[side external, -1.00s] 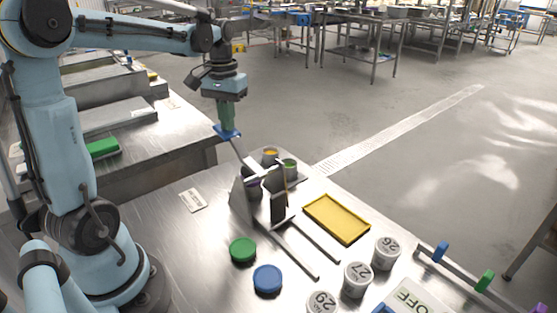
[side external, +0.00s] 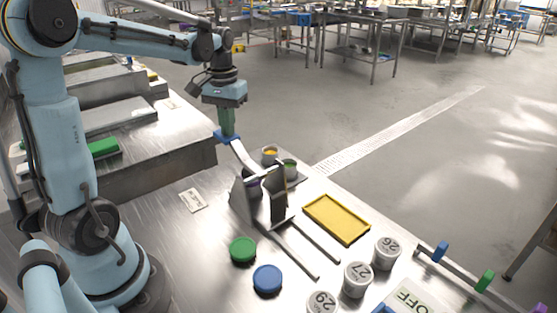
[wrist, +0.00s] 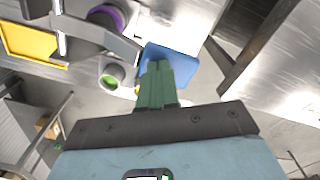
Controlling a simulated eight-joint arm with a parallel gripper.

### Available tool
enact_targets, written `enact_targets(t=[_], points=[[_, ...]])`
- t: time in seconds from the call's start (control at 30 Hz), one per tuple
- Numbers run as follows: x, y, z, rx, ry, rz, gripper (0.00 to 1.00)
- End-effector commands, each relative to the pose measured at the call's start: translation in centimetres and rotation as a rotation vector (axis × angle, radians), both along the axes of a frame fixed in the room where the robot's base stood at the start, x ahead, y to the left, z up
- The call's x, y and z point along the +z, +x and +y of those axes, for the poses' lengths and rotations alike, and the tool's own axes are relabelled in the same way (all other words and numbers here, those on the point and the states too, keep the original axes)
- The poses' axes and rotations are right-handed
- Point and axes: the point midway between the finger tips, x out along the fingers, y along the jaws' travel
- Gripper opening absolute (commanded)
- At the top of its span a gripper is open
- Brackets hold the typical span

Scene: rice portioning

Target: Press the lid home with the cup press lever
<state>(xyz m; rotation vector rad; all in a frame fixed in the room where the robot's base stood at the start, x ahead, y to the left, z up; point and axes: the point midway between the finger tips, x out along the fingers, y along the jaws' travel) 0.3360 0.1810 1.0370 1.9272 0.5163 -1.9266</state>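The cup press (side external: 278,200) stands on the steel table, with its metal lever (side external: 243,155) sloping up to a blue end plate (side external: 226,137). The lever (wrist: 112,38) and blue plate (wrist: 180,65) also show in the wrist view. My gripper (side external: 227,132) points down with its green fingers at the blue plate. In the wrist view the fingers (wrist: 157,70) look together, with their tips over the plate; the exact contact is hidden. A cup with a purple rim (wrist: 107,17) is under the lever, in the press; its lid's seating is hard to see.
Cups with orange (side external: 270,153) and green (side external: 290,168) contents stand behind the press. A yellow tray (side external: 337,219), a green lid (side external: 243,250), a blue lid (side external: 267,279) and white numbered tubs (side external: 357,279) lie in front. Open table lies left of the press.

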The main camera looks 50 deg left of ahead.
Motion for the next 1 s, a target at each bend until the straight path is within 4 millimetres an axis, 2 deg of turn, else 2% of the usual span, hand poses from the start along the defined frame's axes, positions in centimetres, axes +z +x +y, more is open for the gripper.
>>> enact_targets(t=[1.0], points=[[-0.57, -0.01, -0.02, 0.000, 0.000, 0.001, 0.00]])
